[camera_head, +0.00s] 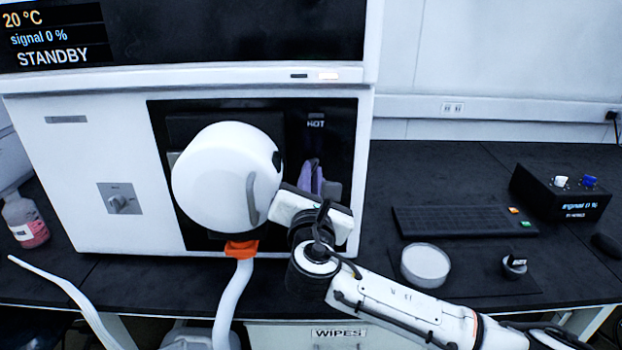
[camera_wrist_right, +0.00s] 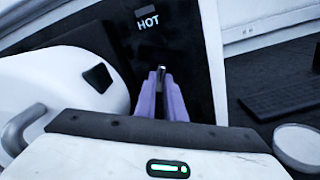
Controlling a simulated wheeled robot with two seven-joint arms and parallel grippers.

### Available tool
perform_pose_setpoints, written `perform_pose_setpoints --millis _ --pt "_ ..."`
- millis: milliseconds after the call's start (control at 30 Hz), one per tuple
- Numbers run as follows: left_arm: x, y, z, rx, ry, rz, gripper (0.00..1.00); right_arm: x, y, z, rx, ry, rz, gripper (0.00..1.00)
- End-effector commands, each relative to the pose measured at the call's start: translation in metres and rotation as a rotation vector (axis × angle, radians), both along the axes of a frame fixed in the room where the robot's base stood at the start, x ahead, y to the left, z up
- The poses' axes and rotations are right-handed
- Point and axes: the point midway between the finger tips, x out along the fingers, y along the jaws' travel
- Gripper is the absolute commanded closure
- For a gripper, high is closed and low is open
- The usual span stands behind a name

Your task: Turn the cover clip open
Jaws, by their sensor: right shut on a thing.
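My right gripper (camera_head: 314,176) is in front of the instrument's dark panel, just right of the round white housing (camera_head: 222,178). In the right wrist view its two purple fingers (camera_wrist_right: 161,95) are closed together on a small metallic piece (camera_wrist_right: 161,72), which looks like the cover clip. The fingers hide most of that piece, so its turn angle cannot be told. A "HOT" label (camera_wrist_right: 148,22) is above the fingertips. My left gripper is not in view.
The white housing has a grey handle (camera_head: 251,198) close to my right wrist. An orange collar and a white hose (camera_head: 231,295) hang below it. A keyboard (camera_head: 463,221), a round white dish (camera_head: 425,265) and a black control box (camera_head: 561,193) are on the bench to the right.

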Motion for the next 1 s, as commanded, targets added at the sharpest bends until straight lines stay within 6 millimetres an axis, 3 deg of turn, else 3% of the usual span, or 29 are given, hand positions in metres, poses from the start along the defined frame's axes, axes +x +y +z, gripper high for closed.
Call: perform_pose_setpoints --millis 1000 --pt "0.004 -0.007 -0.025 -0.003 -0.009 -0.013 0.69 0.0 -0.003 -0.004 0.931 0.0 -0.002 1.0"
